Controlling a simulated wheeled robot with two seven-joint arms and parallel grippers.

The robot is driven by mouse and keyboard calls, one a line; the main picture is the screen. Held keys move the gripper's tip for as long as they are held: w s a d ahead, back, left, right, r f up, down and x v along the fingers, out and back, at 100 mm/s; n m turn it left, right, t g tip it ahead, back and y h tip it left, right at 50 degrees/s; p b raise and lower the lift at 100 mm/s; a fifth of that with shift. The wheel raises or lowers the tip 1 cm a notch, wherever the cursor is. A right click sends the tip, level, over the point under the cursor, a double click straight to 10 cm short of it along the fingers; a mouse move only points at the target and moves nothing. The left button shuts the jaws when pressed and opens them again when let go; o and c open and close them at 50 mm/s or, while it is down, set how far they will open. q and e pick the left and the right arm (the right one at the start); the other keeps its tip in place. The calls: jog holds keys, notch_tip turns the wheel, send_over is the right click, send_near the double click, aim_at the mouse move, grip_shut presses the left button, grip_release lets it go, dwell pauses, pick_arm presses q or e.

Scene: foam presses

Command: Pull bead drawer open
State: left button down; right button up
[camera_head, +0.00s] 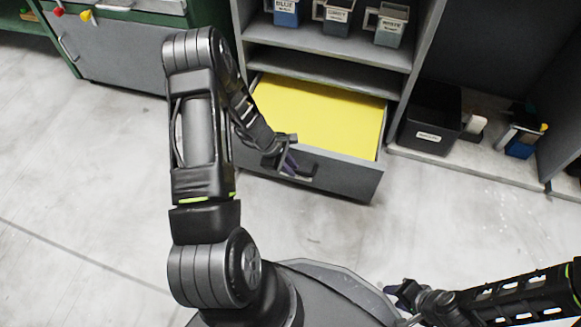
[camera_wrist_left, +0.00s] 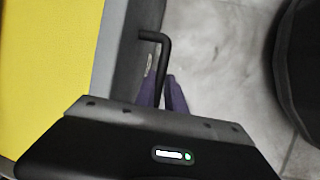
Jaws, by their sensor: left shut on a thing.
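The bead drawer (camera_head: 345,181) stands out from the lower part of the grey cabinet, with its yellow inside showing. Its front carries a dark bar handle (camera_head: 306,166). My left gripper (camera_head: 290,166) is at the handle and shut on it. In the left wrist view the black handle (camera_wrist_left: 157,38) passes between the purple fingertips (camera_wrist_left: 163,92), and the yellow drawer inside fills the left side. My right gripper (camera_head: 395,294) is low at the right, away from the drawer; its jaw opening is too small to tell.
Labelled jugs (camera_head: 335,20) stand on the shelf above the drawer. A black bin (camera_head: 432,118) and a blue-based item (camera_head: 521,140) sit on the low ledge at right. A grey and green cabinet (camera_head: 120,55) is at left. The floor (camera_head: 330,235) before the drawer is clear.

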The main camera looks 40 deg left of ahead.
pick_arm(q)
jog(key=c, duration=1.4)
grip_release()
jog(key=p+v, duration=0.3)
jog(key=v, duration=0.4)
jog(key=shift+r, duration=0.35)
jog(key=shift+s+a, duration=0.1)
jog(key=shift+a, duration=0.1)
